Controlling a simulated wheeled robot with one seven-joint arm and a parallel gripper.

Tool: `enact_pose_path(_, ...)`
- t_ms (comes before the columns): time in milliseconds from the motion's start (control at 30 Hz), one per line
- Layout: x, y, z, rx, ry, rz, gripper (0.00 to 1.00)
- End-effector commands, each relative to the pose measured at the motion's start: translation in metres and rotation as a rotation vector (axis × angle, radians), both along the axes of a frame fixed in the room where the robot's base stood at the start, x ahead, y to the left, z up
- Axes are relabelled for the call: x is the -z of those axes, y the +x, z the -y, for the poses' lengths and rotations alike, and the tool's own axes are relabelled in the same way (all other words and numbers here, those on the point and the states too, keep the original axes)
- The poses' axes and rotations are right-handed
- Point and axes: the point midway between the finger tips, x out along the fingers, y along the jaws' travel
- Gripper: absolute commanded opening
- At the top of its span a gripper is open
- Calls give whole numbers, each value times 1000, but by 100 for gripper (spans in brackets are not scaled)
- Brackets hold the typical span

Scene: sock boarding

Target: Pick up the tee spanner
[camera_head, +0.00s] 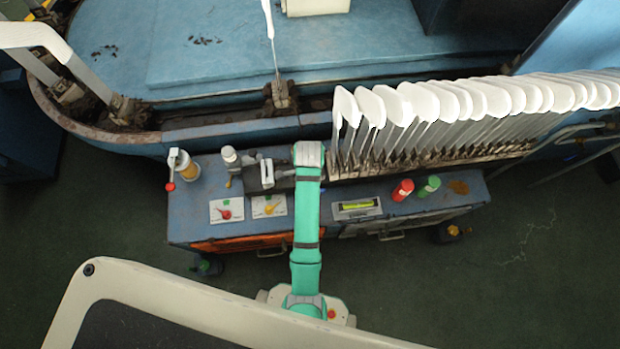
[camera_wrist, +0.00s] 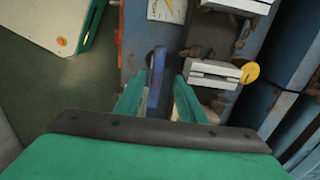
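In the wrist view, a slim upright blue bar with a grey edge (camera_wrist: 156,78) shows between the two green fingers of my gripper (camera_wrist: 160,88). It may be the tee spanner, but its cross-piece cannot be made out. The fingers are apart, with a gap on each side of the bar, and do not appear to touch it. In the head view my green arm reaches over the blue cart (camera_head: 328,190), and its wrist end covers the gripper and the bar, so neither can be told there.
Grey vise-like blocks (camera_wrist: 214,72) sit right of the fingers, beside a yellow disc (camera_wrist: 249,72). White sock boards (camera_head: 372,108) stand behind.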

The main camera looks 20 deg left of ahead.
Motion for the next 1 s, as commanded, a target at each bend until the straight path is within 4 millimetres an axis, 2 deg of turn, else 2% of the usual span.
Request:
enact_pose_path(100, 14, 0, 2, 3, -1, -2, 36)
enact_pose_path(333, 29, -2, 1, -1, -1, -2, 36)
enact_pose_path(600, 65, -3, 3, -3, -1, -2, 36)
enact_pose_path(733, 72, -3, 3, -3, 0, 1, 36)
enact_pose_path(933, 72, -3, 3, -3, 0, 1, 36)
enact_pose_path(967, 72, -3, 3, -3, 0, 1, 34)
enact_pose_path(1000, 72, -3, 3, -3, 0, 1, 24)
